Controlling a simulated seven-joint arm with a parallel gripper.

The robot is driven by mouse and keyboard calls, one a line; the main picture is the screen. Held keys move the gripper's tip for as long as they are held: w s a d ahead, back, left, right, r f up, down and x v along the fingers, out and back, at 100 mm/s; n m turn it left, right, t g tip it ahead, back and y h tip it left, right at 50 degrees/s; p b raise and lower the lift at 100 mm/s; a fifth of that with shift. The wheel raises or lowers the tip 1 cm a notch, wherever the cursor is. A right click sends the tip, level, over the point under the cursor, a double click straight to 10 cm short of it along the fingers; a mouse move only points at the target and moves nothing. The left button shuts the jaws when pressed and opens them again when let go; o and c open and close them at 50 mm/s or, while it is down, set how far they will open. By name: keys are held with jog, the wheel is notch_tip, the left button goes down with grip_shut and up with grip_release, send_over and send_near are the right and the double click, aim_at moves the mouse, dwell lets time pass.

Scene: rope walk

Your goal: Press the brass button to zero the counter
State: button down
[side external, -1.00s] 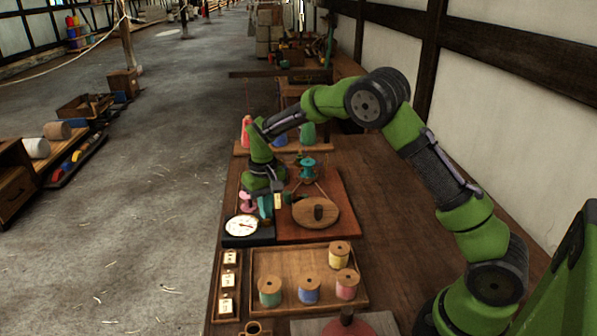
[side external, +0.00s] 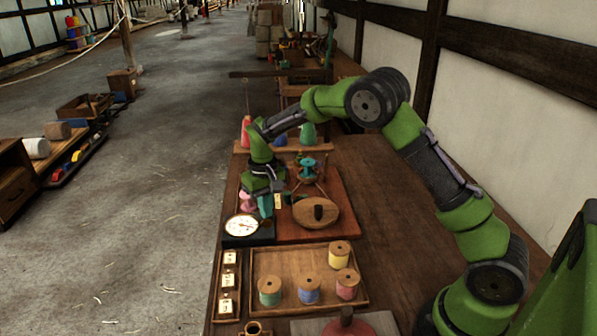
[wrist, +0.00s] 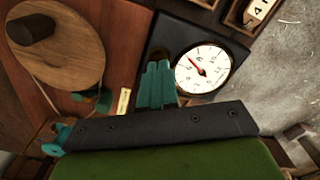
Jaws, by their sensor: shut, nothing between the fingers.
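The counter is a white round dial (side external: 242,226) with a red-tipped needle, set in a dark box (side external: 262,236). The dial also shows in the wrist view (wrist: 203,68), right of the fingers. My gripper (side external: 266,212) has teal fingers pointing down beside the dial, over the far right part of the dark box. In the wrist view the fingers (wrist: 157,70) are together and empty, their tips over the dark box left of the dial. Whether the tips touch the box, I cannot tell.
A wooden wheel with a dark knob (side external: 318,213) sits right of my gripper on a reddish board (side external: 345,195). A small pale tag (wrist: 123,103) is beside the fingers. A wooden tray (side external: 262,257) with several thread spools is in front. A pink piece (side external: 247,201) stands behind the dial.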

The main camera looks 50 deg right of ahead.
aim_at(267, 221)
jog(key=shift+f, duration=1)
dwell(0.3)
jog(key=shift+r, duration=3.55)
jog(key=shift+s+f, duration=0.1)
jog(key=shift+f, duration=0.25)
jog(key=shift+s+a+f, duration=0.1)
jog(key=shift+s+f, duration=0.15)
jog(key=shift+s, duration=0.35)
jog(key=s+a+r+t, duration=0.1)
jog(key=s+r+t, duration=0.1)
jog(key=s+r, duration=0.3)
jog(key=s+a+r+t+y, duration=0.1)
jog(key=s+r, duration=0.4)
jog(key=s, duration=0.6)
jog(key=s+a+r+m+t+y, duration=0.1)
jog(key=s+r+t, duration=0.3)
jog(key=s, duration=0.5)
jog(key=shift+a+r, duration=0.5)
